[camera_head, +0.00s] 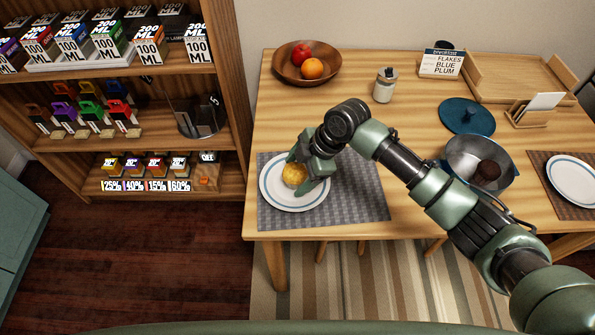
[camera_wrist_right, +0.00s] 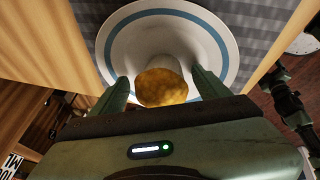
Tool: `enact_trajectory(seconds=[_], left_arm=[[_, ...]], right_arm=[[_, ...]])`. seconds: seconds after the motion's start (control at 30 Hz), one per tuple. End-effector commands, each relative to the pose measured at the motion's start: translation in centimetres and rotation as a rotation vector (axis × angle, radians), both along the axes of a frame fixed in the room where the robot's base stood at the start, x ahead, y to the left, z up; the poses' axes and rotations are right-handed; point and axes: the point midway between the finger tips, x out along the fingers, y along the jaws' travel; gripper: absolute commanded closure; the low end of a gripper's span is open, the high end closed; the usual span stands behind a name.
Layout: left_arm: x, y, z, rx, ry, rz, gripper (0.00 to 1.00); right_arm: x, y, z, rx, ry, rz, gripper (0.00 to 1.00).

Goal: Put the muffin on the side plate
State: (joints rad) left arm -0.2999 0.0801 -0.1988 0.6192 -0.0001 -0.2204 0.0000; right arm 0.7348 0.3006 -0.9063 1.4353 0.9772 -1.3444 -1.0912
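The muffin (camera_head: 295,175) has a golden top and a pale wrapper. It stands upright on a white plate with a blue ring (camera_head: 275,200), at the left of the table. My right gripper (camera_head: 305,175) is over this plate with its fingers on either side of the muffin. In the right wrist view, the muffin (camera_wrist_right: 162,87) is between the two spread fingers (camera_wrist_right: 160,82), with a gap on each side. The plate (camera_wrist_right: 225,45) shows under and beyond it. My left gripper is not in view.
The plate is on a grey placemat (camera_head: 360,195). A fruit bowl (camera_head: 283,72), a jar (camera_head: 384,86), a blue pot (camera_head: 460,160), its lid (camera_head: 467,115) and a wooden tray (camera_head: 510,75) are around. Another ringed plate (camera_head: 575,178) is at right. Shelves (camera_head: 225,90) stand left.

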Motion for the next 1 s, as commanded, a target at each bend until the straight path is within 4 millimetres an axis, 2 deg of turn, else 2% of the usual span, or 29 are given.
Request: enact_trajectory(seconds=[0.2, 0.37, 0.8, 1.0], left_arm=[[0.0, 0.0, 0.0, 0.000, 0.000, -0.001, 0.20], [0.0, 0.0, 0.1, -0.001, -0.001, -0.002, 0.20], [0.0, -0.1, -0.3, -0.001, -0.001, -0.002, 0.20], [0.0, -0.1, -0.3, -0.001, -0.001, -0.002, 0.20]], right_arm=[[-0.1, 0.0, 0.0, -0.001, 0.002, 0.001, 0.24], [0.0, -0.5, 1.2, 0.000, 0.000, 0.000, 0.24], [-0.7, -4.1, 9.2, 0.000, -0.002, 0.000, 0.24], [-1.0, -4.9, 10.9, -0.001, 0.000, 0.001, 0.24]])
